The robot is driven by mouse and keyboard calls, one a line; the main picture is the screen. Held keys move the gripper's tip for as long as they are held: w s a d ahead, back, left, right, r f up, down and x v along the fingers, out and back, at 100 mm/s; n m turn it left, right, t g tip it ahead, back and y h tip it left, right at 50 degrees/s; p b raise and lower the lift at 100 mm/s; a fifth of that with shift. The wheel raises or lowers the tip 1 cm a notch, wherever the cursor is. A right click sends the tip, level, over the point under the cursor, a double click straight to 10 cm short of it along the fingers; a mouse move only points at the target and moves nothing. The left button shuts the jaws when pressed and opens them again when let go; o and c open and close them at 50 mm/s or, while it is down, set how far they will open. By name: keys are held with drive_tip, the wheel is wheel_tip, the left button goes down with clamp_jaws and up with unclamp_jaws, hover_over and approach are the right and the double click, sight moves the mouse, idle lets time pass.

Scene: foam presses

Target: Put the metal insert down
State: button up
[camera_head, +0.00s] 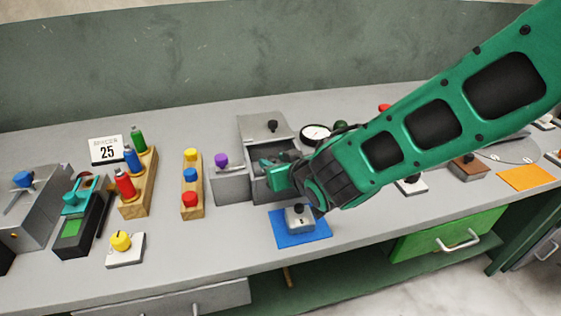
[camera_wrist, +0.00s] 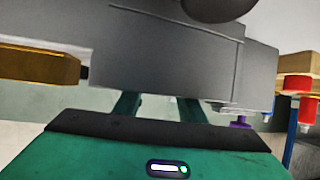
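My gripper (camera_head: 275,171) is low over the open grey press box (camera_head: 260,189), with its teal fingers by the box's upper part. My two green fingers (camera_wrist: 158,107) also show in the wrist view, apart at their bases. Their tips are hidden behind a large grey block (camera_wrist: 165,60). No separate metal insert can be made out for sure between the fingers. A small grey metal block with a dark knob (camera_head: 299,219) sits on the blue mat (camera_head: 285,238), just in front of my wrist.
A purple-knobbed grey block (camera_head: 230,185) and a wooden rack with coloured pegs (camera_head: 191,205) stand to the left. A round gauge (camera_head: 316,134) is behind my wrist.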

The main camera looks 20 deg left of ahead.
drive_tip(key=shift+r, duration=0.1)
drive_tip(key=v, duration=1.2)
drive_tip(key=shift+d, duration=0.1)
drive_tip(key=w+d+f+m+h, duration=0.1)
drive_tip(key=w+d+m+h, duration=0.15)
drive_tip(key=d, duration=0.55)
drive_tip(key=w+d+m+h, duration=0.1)
drive_tip(key=w+d+h, duration=0.25)
drive_tip(key=d, duration=0.55)
drive_tip(key=s+d+f+m+g+h, duration=0.1)
drive_tip(key=d+m+h, duration=0.1)
drive_tip(key=d, duration=0.8)
drive_tip(key=s+d+f+m+g+h, duration=0.1)
drive_tip(key=d+m+g+h, duration=0.15)
drive_tip(key=d, duration=0.75)
drive_tip(key=s+d+m+g+y, duration=0.1)
drive_tip(key=s+d+m+g, duration=0.2)
drive_tip(key=s+d, duration=0.4)
drive_tip(key=s+d+m+g+y, duration=0.1)
drive_tip(key=s+d+m+g, duration=0.2)
drive_tip(key=s+d, duration=0.5)
drive_tip(key=s+m, duration=0.1)
drive_tip(key=s, duration=0.6)
drive_tip(key=shift+s+d+r, duration=0.15)
drive_tip(key=shift+s+r, duration=0.15)
drive_tip(key=shift+r, duration=0.1)
